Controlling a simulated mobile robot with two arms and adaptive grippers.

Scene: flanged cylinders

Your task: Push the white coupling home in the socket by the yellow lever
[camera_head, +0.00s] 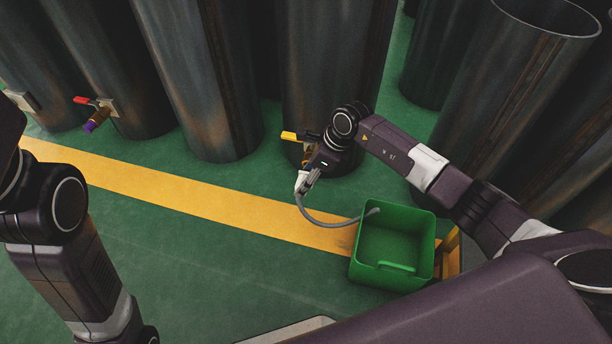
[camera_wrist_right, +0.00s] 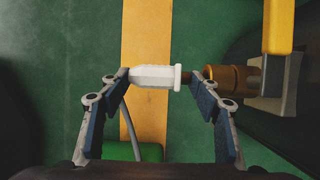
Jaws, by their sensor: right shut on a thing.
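The white coupling (camera_head: 301,183) hangs at the end of a grey hose, below the yellow lever (camera_head: 289,136). In the right wrist view the white coupling (camera_wrist_right: 153,77) lies between the fingers of my right gripper (camera_wrist_right: 160,93), which is shut on it. Its flanged end faces the brass socket (camera_wrist_right: 235,80). Coupling and socket look roughly in line and very close; a finger partly hides the junction, so I cannot tell how deep it sits. The yellow lever (camera_wrist_right: 279,26) is above the socket. My left gripper is not in view.
The grey hose (camera_head: 322,220) runs into a green bin (camera_head: 364,270) at the lower right. Large dark steel cylinders (camera_head: 205,90) stand close behind. Another valve with a red lever (camera_head: 82,100) and purple-ended outlet (camera_head: 95,123) is at left. The green floor in front is open.

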